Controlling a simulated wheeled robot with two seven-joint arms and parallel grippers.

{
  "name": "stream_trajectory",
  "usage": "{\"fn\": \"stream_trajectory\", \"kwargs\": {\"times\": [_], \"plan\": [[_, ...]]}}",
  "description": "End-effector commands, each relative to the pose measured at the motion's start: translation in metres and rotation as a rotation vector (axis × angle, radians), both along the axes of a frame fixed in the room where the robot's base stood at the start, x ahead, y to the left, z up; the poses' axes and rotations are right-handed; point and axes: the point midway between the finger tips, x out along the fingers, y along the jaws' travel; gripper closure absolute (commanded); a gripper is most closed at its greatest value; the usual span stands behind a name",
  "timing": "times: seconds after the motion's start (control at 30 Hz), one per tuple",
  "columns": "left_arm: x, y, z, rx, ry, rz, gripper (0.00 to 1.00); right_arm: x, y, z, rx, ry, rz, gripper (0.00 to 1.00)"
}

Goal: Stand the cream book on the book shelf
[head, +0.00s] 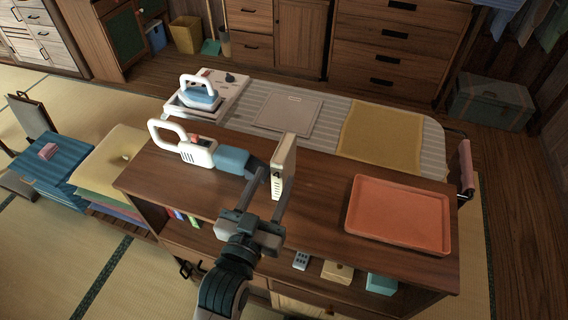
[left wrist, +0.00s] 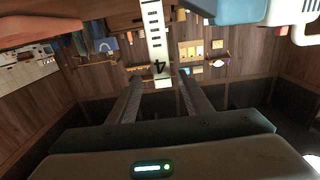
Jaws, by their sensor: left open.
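The cream book (head: 284,165) stands upright on the wooden cabinet top (head: 325,185), its narrow spine with a black 4 facing me. In the left wrist view the cream book (left wrist: 154,40) shows between and beyond the fingertips. My left gripper (head: 270,184) is open at the book's near end, one finger on each side of its line. In the left wrist view (left wrist: 160,80) I see no finger clearly pressing the book. The book shelf (head: 215,232) is the open compartment under the top, with a few coloured books at its left. My arm hides part of it. My right gripper is out of view.
A blue-and-white handheld appliance (head: 205,152) lies left of the book. An orange tray (head: 400,213) covers the top's right end. A remote (head: 301,260), a cream box (head: 337,271) and a teal box (head: 381,284) sit in the compartment's right part. An ironing board (head: 325,118) stands behind.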

Motion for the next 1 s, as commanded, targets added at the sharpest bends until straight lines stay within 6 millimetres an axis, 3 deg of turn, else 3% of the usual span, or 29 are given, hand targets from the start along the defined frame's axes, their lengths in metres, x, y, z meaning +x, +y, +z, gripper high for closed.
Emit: {"fn": "stream_trajectory", "kwargs": {"times": [0.2, 0.43, 1.0], "plan": [[0.040, -0.013, 0.004, 0.000, -0.001, 0.000, 0.55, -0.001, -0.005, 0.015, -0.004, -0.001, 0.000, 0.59], [0.070, -0.022, 0.003, 0.000, -0.001, 0.000, 0.55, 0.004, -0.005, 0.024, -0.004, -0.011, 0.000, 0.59], [0.081, -0.025, 0.003, 0.001, -0.001, 0.000, 0.55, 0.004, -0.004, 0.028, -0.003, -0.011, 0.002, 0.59]]}}
